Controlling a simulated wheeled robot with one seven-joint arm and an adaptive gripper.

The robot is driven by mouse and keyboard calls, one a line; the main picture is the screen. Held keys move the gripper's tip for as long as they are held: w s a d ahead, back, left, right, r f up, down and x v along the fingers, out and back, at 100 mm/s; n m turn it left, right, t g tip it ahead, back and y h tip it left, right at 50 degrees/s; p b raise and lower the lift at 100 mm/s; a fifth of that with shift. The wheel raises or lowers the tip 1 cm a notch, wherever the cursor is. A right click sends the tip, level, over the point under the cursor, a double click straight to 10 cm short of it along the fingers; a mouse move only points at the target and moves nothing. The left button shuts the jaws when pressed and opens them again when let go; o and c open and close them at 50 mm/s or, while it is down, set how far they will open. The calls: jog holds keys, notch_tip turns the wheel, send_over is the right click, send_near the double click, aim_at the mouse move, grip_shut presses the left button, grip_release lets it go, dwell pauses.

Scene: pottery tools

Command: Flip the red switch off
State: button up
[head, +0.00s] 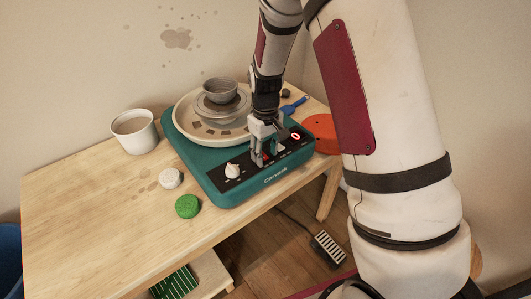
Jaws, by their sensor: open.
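A teal pottery wheel (209,185) stands on the wooden table, with a black control panel along its front edge. The panel carries a white knob (233,171) and a lit red digit display (296,136). A small patch of red, likely the red switch (266,155), shows between the fingers of my gripper (266,162). My gripper is open, pointing down at the middle of the panel, with its fingers around the switch area. The fingers hide most of the switch, so its position and any contact cannot be told.
A grey bowl (220,91) sits on the wheel head. A white cup (134,131), a white lump (171,178) and a green sponge (187,206) lie to the left. An orange disc (322,130) and a blue tool (293,105) lie right. The table's left part is clear.

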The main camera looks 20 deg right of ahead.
jog(key=shift+f, duration=0.35)
grip_shut()
